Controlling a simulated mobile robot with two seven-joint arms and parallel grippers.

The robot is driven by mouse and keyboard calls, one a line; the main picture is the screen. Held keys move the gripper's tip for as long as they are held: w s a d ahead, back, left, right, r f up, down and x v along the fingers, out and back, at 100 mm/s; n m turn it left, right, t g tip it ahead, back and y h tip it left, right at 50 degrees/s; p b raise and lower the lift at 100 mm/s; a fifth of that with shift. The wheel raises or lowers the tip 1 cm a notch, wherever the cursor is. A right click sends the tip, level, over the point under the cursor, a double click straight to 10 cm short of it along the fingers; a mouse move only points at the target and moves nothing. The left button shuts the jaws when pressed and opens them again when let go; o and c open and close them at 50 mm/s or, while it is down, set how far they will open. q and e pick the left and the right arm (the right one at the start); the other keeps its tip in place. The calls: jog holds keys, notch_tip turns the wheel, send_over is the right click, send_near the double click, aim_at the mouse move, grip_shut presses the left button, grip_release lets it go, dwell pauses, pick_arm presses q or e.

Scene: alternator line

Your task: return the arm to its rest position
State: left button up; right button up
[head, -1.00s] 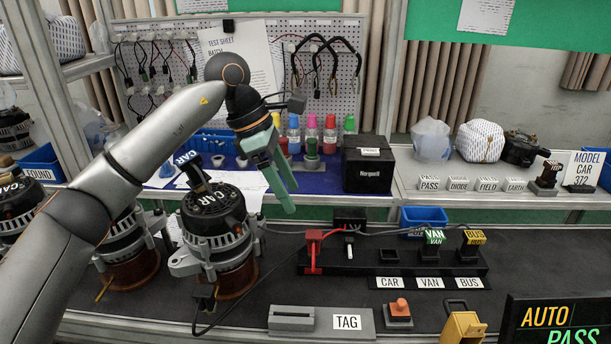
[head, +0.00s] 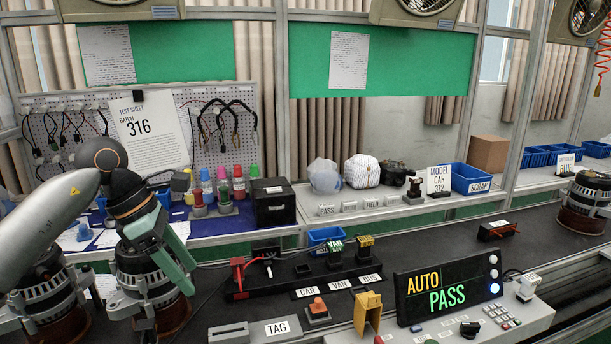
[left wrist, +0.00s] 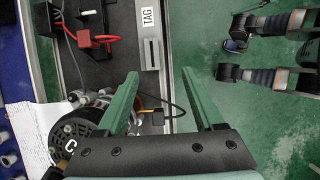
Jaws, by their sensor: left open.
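My left arm (head: 45,220) comes in from the left of the head view. My left gripper (head: 186,268) has green fingers, hangs down in front of an alternator (head: 150,288), and partly hides it. An alternator (left wrist: 72,142) shows beside and below the left finger in that view. I cannot tell how far above it the gripper is. My right gripper does not show in the head view.
A dark bench carries a black socket strip (head: 290,282), a grey tag holder (head: 228,333) and a display (head: 447,288) reading AUTO PASS. A second alternator (head: 48,300) stands at the left. Bottles and a black box (head: 273,202) stand behind.

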pick_arm(q)
jog(key=s+d+f+n+t+h, duration=0.2)
jog(key=s+d+f+n+h, duration=0.1)
jog(key=d+n+h, duration=0.6)
jog(key=s+d+f+n+t+h, duration=0.2)
jog(key=s+d+n+h, duration=0.15)
jog(key=d+h, duration=0.6)
jog(key=s+a+f+n+t+y, duration=0.2)
jog(key=a+f+n+t+y, duration=0.3)
jog(key=f+n+y, duration=0.65)
jog(key=s+a+f+n+t+y, duration=0.2)
jog(key=a+f+n+t+y, duration=0.4)
jog(key=f+n, duration=0.95)
jog(key=s+f+n+g+y, duration=0.2)
jog(key=s+f+n+g, duration=0.5)
jog(key=s, duration=0.4)
jog(key=s+a+r+n+y+p, duration=0.1)
jog(key=a+r+p, duration=0.3)
jog(key=r+p, duration=0.6)
jog(key=s+n+p, duration=0.1)
jog(key=p, duration=0.2)
jog(key=shift+s+r, duration=0.2)
jog(key=shift+s, duration=0.1)
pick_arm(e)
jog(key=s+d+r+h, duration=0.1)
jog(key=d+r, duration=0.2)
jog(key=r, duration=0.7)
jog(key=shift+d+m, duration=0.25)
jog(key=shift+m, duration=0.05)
